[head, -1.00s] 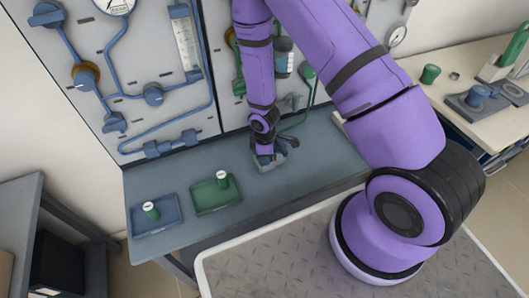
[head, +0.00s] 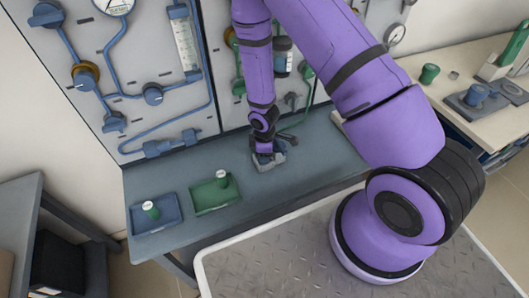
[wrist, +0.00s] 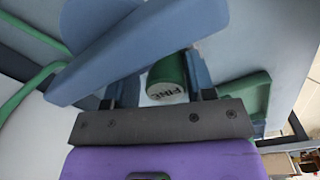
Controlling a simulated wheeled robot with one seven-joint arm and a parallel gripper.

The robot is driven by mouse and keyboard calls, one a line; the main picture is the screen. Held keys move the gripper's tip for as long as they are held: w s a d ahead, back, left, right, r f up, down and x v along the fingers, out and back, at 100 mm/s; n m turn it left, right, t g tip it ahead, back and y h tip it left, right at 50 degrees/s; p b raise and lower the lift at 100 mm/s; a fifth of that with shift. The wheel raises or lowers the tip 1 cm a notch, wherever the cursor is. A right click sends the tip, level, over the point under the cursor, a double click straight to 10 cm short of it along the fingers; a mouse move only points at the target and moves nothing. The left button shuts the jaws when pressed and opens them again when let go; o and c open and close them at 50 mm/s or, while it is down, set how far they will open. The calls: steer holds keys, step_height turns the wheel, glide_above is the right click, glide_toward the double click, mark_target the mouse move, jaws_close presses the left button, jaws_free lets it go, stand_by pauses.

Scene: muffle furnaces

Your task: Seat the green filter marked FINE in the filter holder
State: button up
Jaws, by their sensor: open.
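The green filter (wrist: 168,78) marked FINE shows in the wrist view between my gripper's fingers, with its white lettered end towards the camera. My gripper (head: 267,157) points down at the small grey filter holder (head: 274,163) on the bench. Its fingers are open, one on each side of the filter in the wrist view (wrist: 162,72). A wide blue-grey bar crosses the upper left of that view; I cannot tell what it belongs to. In the head view my gripper hides the filter, and I cannot tell how deep it sits.
A blue tray (head: 173,226) and a green tray (head: 207,206) stand on the bench at left, each with a white-topped green cylinder. A panel with pipes and gauges (head: 128,75) rises behind. The bench right of the holder (head: 325,160) is clear.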

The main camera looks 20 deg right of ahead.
steer(key=shift+s+a+f, duration=0.3)
steer(key=shift+s+f, duration=0.2)
steer(key=shift+f, duration=0.15)
steer(key=shift+w+r, duration=0.15)
steer(key=shift+r, duration=0.3)
steer(key=r, duration=1.1)
steer(key=shift+w+d+r, duration=0.1)
steer(key=shift+w+d, duration=0.1)
steer(key=shift+d, duration=0.1)
